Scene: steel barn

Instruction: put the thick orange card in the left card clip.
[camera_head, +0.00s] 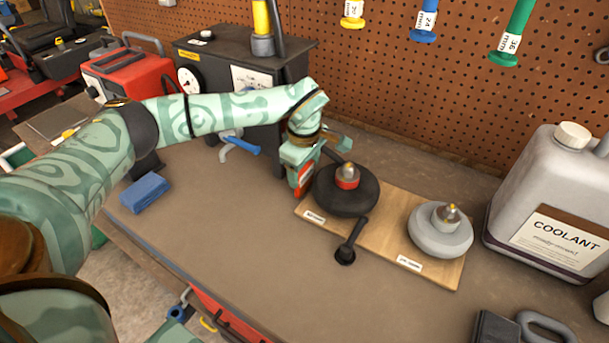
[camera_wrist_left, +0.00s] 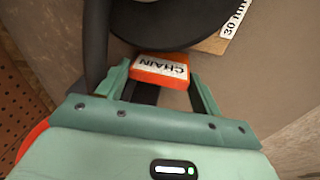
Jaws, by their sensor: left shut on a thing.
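My left gripper (camera_head: 302,172) is shut on the thick orange card (camera_head: 305,176). In the left wrist view the card (camera_wrist_left: 160,71) shows a white label reading CHAIN, between the two fingers (camera_wrist_left: 160,84). The gripper is just left of a black round base (camera_head: 338,197) with a small metal top and an orange-red ring. This base is the left one on a wooden board (camera_head: 385,235). A pale grey round base (camera_head: 440,236) with a similar metal top is at the right. I cannot make out the clip jaws clearly. My right gripper is out of view.
A black handled tool (camera_head: 350,242) stands in front of the black base. A coolant jug (camera_head: 545,195) is at the right, a blue block (camera_head: 145,192) at the left, and a dark machine (camera_head: 245,75) behind. The middle front of the bench is clear.

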